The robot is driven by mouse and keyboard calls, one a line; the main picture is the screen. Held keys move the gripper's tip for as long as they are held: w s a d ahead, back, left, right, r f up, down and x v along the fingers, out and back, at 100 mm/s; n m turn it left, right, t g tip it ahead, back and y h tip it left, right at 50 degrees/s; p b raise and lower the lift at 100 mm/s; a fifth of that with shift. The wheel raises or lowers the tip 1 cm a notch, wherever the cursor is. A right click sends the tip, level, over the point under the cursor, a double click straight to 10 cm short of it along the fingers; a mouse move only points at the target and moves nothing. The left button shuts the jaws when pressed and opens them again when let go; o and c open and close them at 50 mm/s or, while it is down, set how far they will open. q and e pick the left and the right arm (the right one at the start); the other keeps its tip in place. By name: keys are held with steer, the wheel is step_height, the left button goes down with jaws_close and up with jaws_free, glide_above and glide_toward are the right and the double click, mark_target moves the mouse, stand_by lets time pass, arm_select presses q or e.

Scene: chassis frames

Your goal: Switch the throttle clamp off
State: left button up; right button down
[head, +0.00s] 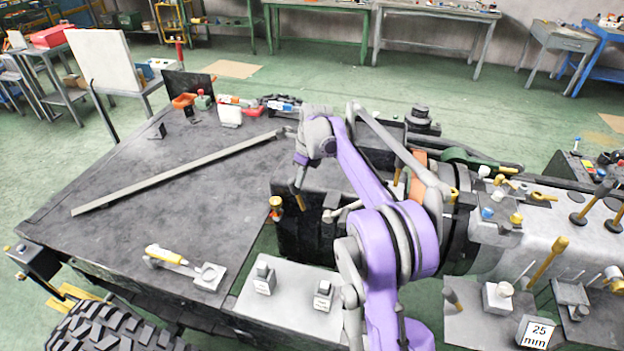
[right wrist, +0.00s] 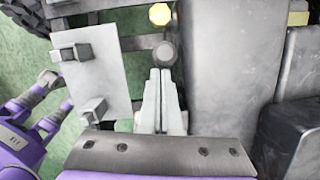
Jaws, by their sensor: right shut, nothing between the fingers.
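No readable label marks the throttle clamp, so I cannot tell for certain which part it is. A small lever with a yellow grip (head: 166,254) lies on the dark deck, beside a pale square plate with a ring (head: 209,275). A gold-topped knob with red below it (head: 276,204) stands at the deck's right edge. My right gripper (head: 299,205) points down just right of this knob. In the right wrist view my right gripper (right wrist: 160,72) is shut and empty, its tips close to a round grey part (right wrist: 165,53); contact is unclear. My left gripper is not visible.
A long grey bar (head: 175,172) crosses the dark deck (head: 120,215). Engine parts (head: 545,205) crowd the right. The deck's middle is mostly bare.

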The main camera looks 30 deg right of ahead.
steer(key=shift+w+a+f, duration=0.1)
steer(key=shift+w+a, duration=0.35)
steer(key=shift+w, duration=0.15)
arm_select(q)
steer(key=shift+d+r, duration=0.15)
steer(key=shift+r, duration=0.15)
arm_select(e)
steer(key=shift+a, duration=0.1)
